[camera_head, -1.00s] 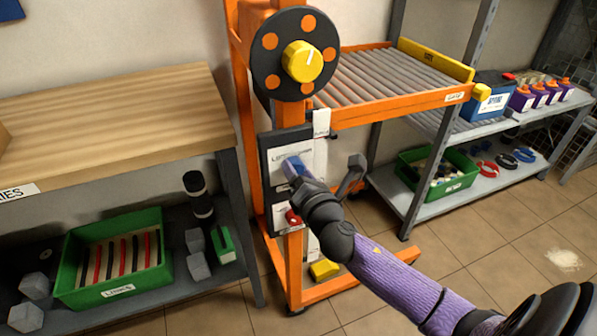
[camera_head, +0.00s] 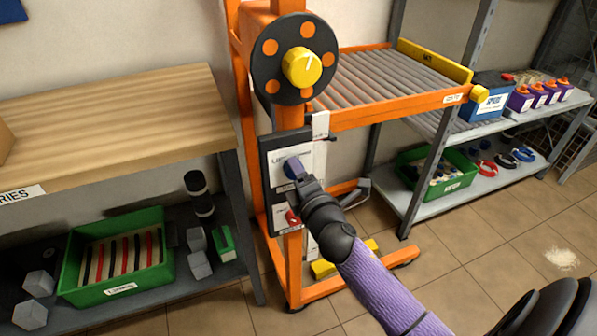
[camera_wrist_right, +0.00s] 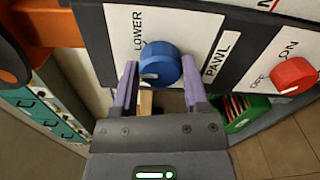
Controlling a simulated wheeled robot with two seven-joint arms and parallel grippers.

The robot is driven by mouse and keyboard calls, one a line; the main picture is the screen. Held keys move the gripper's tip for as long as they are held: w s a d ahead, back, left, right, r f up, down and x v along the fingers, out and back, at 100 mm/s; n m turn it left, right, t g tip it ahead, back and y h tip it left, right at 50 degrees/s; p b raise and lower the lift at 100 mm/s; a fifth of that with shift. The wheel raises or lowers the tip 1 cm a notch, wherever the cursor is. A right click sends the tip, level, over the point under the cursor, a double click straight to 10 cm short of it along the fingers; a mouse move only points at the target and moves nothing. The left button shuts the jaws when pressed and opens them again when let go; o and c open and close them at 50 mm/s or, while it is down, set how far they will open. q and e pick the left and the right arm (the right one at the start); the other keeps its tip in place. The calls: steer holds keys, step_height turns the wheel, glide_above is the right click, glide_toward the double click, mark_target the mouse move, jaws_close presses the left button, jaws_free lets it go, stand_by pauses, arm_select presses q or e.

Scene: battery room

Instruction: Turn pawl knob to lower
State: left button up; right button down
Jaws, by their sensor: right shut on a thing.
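The blue pawl knob (camera_wrist_right: 160,62) sits on a white panel plate, between the printed words LOWER and PAWL in the right wrist view. My right gripper (camera_wrist_right: 160,70) has one finger on each side of the knob and is shut on it. In the head view the knob (camera_head: 288,170) shows beside the right gripper (camera_head: 294,168), which partly hides it. I cannot clearly make out which way the knob points. My left gripper is in neither view.
A red knob (camera_wrist_right: 294,76) marked ON sits on the same dark-edged panel (camera_head: 271,206). Above are a yellow knob (camera_head: 302,67) on a black disc and an orange roller stand (camera_head: 400,110). A wooden bench (camera_head: 110,120) stands left, a grey shelf (camera_head: 440,205) right.

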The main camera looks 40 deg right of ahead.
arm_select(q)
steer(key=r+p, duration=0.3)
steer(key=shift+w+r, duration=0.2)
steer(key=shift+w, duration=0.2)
arm_select(e)
steer(key=m, duration=1)
steer(key=shift+f, duration=0.1)
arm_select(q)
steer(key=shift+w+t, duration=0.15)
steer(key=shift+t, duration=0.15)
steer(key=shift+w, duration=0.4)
